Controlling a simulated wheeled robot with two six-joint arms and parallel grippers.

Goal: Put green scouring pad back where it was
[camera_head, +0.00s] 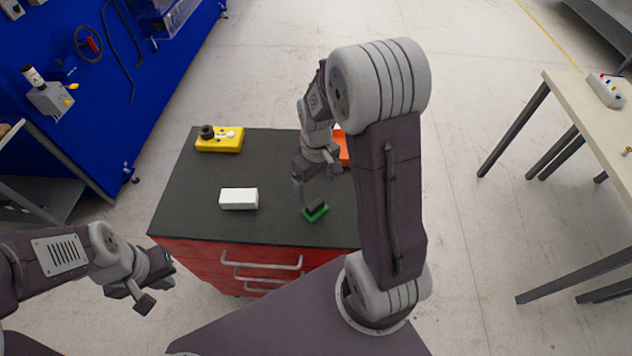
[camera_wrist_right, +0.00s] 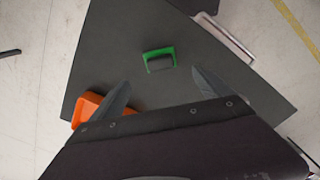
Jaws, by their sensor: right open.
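The green pad (camera_head: 311,217) lies on the dark top of the red cabinet, near its front edge, with a small dark block (camera_head: 316,207) on it.
The cabinet top (camera_head: 270,170) also carries a white block (camera_head: 239,199) and a yellow piece (camera_head: 220,142) with small parts on it. An orange container (camera_wrist_right: 88,108) lies behind my right arm. A blue pegboard (camera_head: 90,90) stands at left, a table (camera_head: 590,115) at right.

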